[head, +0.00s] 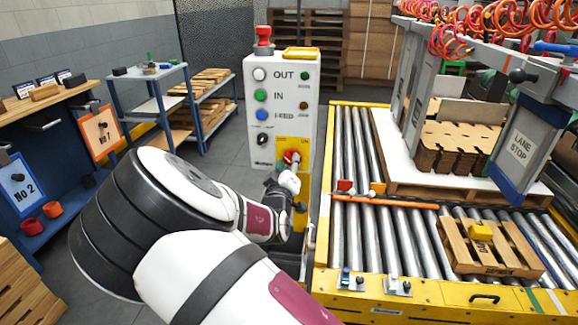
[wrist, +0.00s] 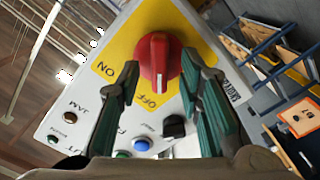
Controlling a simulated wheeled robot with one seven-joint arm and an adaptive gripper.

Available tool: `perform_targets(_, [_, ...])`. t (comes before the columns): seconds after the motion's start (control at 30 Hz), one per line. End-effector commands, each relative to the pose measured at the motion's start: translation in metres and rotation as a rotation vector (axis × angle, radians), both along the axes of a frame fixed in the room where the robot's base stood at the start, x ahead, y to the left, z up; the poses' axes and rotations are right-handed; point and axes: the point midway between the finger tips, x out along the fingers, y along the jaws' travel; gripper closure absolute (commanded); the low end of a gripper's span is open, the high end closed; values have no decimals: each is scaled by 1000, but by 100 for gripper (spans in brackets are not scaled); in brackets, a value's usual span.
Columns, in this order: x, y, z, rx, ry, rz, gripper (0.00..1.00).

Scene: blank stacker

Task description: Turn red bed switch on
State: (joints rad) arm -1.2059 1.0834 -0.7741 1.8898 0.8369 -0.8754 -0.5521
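The red bed switch (wrist: 160,58) is a rotary knob on a yellow plate marked ON and OFF, on a white control panel (head: 284,92). In the wrist view its white mark points toward the OFF label. In the head view the red switch (head: 291,156) shows low on the panel, partly covered by my gripper. My gripper (wrist: 160,65) is open, its two green-padded fingers on either side of the knob in the wrist view. I cannot tell whether they touch it. My gripper also shows in the head view (head: 289,172), facing the panel.
A roller conveyor (head: 350,150) with a yellow frame stands right of the panel, carrying a wooden pallet (head: 455,250). The panel also has several buttons and a black selector (wrist: 174,127) near the right finger. Blue shelves (head: 165,105) stand to the left. Grey floor is open between.

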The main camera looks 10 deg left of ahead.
Motion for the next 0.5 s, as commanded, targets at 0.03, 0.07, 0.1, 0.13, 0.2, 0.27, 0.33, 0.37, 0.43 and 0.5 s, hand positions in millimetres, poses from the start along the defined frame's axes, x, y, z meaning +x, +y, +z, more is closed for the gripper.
perform_targets(0.03, [1,0,0,0,0,0,67])
perform_targets(0.07, [1,0,0,-1,0,0,67])
perform_targets(0.1, [1,0,0,-1,0,0,67])
perform_targets(0.13, [1,0,0,-1,0,0,67])
perform_targets(0.2, [1,0,0,-1,1,-1,67])
perform_targets(0.27, [1,0,0,-1,1,-1,71])
perform_targets(0.33, [1,0,0,-1,0,0,87])
perform_targets(0.37, [1,0,0,-1,0,0,94])
perform_targets(0.43, [1,0,0,-1,0,0,100])
perform_targets(0.5, [0,0,0,-1,1,-1,100])
